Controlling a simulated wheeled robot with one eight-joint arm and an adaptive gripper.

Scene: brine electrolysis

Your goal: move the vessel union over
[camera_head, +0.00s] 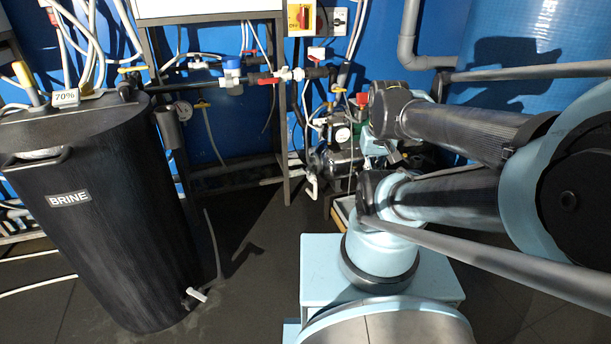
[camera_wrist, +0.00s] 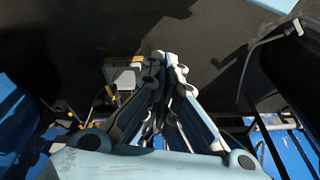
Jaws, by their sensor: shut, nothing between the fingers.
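The black vessel (camera_head: 105,225) marked BRINE stands upright at the left in the head view. A dark fitting (camera_head: 127,91) sits at the right edge of its lid, where a pipe meets it. I cannot tell for sure whether this is the vessel union. My gripper (camera_wrist: 166,58) is shut and empty in the wrist view, its fingertips together before a dark surface. In the head view my gripper is mostly hidden behind my arm, near the pipework at the back, well to the right of the vessel.
Gauges, hoses and a metal frame (camera_head: 283,130) crowd the back wall. A blue tank (camera_head: 520,35) stands at the back right. Dark floor (camera_head: 250,250) is clear between vessel and my base.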

